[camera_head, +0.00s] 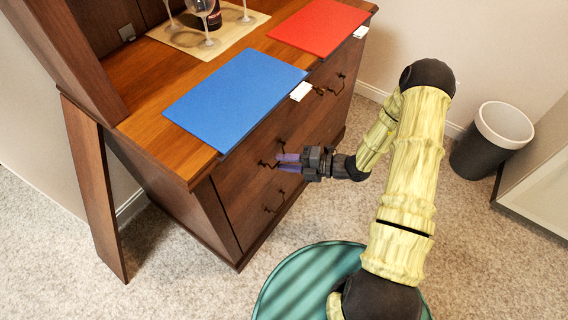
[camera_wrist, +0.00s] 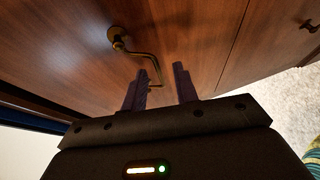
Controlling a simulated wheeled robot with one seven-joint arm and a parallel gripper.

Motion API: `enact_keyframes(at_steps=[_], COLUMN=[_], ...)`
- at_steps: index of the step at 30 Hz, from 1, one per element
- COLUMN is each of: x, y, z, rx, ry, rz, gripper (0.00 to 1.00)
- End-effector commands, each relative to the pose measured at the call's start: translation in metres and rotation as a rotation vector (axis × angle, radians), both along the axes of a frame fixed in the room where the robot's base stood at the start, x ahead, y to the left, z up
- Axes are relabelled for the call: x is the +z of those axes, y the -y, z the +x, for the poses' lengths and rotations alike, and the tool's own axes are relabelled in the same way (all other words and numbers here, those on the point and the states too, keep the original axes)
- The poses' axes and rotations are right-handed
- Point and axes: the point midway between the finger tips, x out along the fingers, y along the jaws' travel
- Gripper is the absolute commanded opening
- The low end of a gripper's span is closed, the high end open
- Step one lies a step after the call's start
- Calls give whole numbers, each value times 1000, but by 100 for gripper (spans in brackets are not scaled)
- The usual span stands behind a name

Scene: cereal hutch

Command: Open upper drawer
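The wooden hutch has a drawer front (camera_head: 236,190) facing my gripper (camera_head: 280,162). A dark curved handle (camera_head: 264,164) on the upper drawer shows just beyond my purple fingertips. In the wrist view, the brass-coloured handle (camera_wrist: 135,53) runs from its mount at upper left down to a bent end between my gripper's fingers (camera_wrist: 160,70). The fingers are apart with a gap between them. The handle's end looks close to the left finger; I cannot tell whether they touch. The drawer looks shut, flush with the hutch front.
A blue mat (camera_head: 234,97) and a red mat (camera_head: 318,27) lie on the hutch top near its front edge. Glasses and a bottle (camera_head: 208,14) stand on a beige mat behind. A bin (camera_head: 493,140) stands at the right.

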Motion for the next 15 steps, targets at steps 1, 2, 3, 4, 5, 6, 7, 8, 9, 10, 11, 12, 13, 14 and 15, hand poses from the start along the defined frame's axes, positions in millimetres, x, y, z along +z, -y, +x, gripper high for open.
enact_keyframes(at_steps=[1,2,3,4,5,6,7,8,9,10,11,12,13,14,15], x=[-1,-1,-1,-1,-1,-1,-1,-1,-1,-1,-1,-1,-1,-1,-1], y=[-4,-5,-6,-6,-7,-7,-6,-6,-6,-6,-6,-6,-6,-6,-6], z=[1,1,2,2,2,2,2,2,2,2,2,2,2,2,2], rx=[1,0,0,0,0,-1,-1,-1,-1,-1,-1,-1,-1,-1,-1], ry=[0,0,0,0,0,0,0,0,0,0,0,0,0,0,0], rz=[0,0,0,0,0,0,0,0,0,0,0,0,0,0,0], gripper=[30,30,30,30,30,30,30,30,30,30,28,20,14,8,0])
